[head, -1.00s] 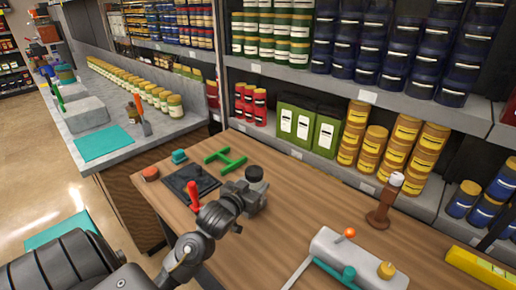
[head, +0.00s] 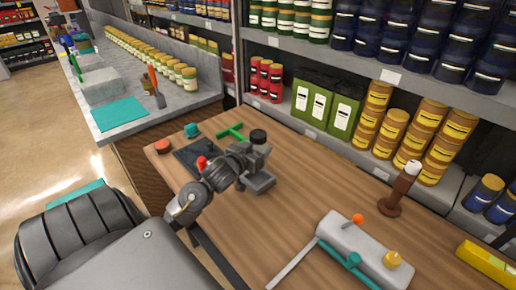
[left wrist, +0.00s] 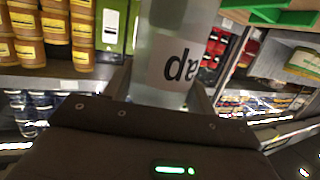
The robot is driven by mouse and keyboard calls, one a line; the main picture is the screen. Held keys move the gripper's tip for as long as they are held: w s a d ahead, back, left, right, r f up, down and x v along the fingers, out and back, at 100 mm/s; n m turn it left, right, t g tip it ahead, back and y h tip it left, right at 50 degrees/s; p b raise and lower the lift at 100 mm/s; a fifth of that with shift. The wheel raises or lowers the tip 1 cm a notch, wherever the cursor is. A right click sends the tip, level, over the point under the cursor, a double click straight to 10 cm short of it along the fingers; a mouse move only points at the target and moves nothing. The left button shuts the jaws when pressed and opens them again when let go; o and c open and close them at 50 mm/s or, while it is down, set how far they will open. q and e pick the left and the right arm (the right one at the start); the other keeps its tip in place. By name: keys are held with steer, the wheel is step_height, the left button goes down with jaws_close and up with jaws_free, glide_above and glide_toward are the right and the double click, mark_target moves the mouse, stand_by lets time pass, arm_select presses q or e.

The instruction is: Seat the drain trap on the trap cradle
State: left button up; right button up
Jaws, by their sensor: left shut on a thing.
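The drain trap shows in the left wrist view as a pale grey cylinder (left wrist: 165,50) with an upside-down label ending in "ap". My left gripper (head: 256,155) is shut on it. In the head view only its dark cap (head: 258,136) shows clearly above the gripper; its lower part is hidden. A green bracket (head: 232,131), probably the trap cradle, lies on the wooden table just beyond and left of the gripper. A green part (left wrist: 270,12) also shows at the top right of the left wrist view, apart from the trap. My right gripper is not in view.
A dark plate (head: 190,155), a teal piece (head: 191,131) and a red-orange puck (head: 162,146) lie left of the bracket. A grey pump body (head: 362,250) and a brown post (head: 398,192) stand at right. Stocked shelves bound the back. The table's middle is clear.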

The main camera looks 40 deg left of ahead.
arm_select(q)
step_height(320, 180, down, 3)
steer(key=b, duration=0.2)
steer(key=shift+r+b, duration=0.15)
steer(key=shift+b, duration=0.15)
steer(key=shift+f, duration=0.6)
steer(key=shift+s+p, duration=0.1)
steer(key=shift+p, duration=0.2)
steer(key=shift+f, duration=0.15)
steer(key=shift+f, duration=0.25)
stand_by(0.7)
steer(key=shift+f, duration=0.35)
steer(key=shift+f+b, duration=0.35)
steer(key=shift+f, duration=0.1)
